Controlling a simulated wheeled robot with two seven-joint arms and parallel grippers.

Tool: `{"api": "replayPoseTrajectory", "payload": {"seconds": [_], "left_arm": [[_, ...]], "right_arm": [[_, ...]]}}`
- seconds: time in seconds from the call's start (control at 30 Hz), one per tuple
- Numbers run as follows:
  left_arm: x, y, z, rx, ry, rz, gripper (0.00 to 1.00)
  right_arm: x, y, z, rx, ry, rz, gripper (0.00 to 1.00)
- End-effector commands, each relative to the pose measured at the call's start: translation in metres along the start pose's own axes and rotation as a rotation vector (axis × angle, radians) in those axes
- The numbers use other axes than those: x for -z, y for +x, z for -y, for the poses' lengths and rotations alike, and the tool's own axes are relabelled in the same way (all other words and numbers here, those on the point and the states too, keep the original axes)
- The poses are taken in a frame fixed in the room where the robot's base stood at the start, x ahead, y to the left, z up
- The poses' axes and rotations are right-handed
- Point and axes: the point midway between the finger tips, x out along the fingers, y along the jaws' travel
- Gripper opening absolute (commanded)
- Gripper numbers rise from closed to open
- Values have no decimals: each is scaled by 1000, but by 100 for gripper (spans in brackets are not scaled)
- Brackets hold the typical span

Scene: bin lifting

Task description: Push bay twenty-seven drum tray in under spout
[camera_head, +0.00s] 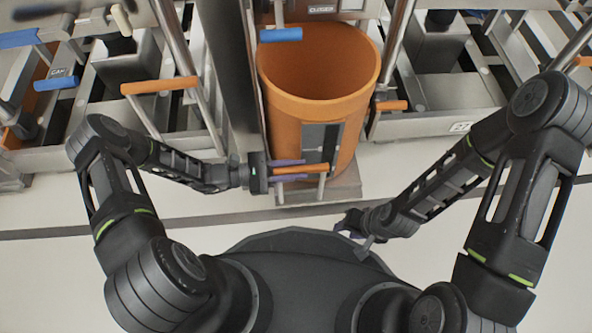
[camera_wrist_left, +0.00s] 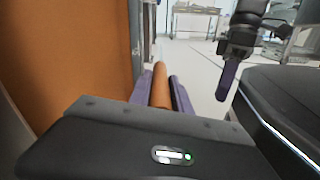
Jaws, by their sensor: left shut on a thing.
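A large orange drum (camera_head: 275,125) stands upright and open-topped on a grey tray (camera_head: 345,190) in the head view. The tray's front edge sticks out beyond the bay frame onto the floor. An orange push handle (camera_head: 315,168) on metal posts stands in front of the drum. My left gripper (camera_head: 290,170) is shut on this handle, its purple fingers on either side of the bar. The left wrist view shows the orange bar (camera_wrist_left: 160,87) between those fingers. My right gripper (camera_head: 354,232) hangs low in front of my body, apart from the tray; its finger opening is unclear.
A blue handle (camera_head: 281,34) is above the drum's back rim. Neighbouring bays with orange handles (camera_head: 160,85) and metal frames flank the drum. A metal column (camera_head: 228,70) stands close on its left. Pale floor (camera_head: 215,205) is clear between the bays and my body.

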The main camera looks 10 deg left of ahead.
Motion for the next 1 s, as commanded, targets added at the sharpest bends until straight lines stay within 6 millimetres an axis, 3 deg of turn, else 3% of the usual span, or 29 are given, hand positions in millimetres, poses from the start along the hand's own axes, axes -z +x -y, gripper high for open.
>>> {"api": "replayPoseTrajectory", "payload": {"seconds": [0.17,0.2,0.43,0.77,1.0], "left_arm": [[1,-1,0,-2,-1,-4,0],[1,-1,0,-2,-1,-3,27],[0,0,0,-1,-1,-2,45],[0,-4,0,-1,0,-2,45],[-1,-34,-1,-3,-1,-3,45]], "right_arm": [[0,0,0,0,0,0,36],[0,0,0,0,0,0,36],[0,0,0,0,0,0,36],[0,-2,0,0,0,0,36],[-1,-9,3,0,-1,4,36]]}}
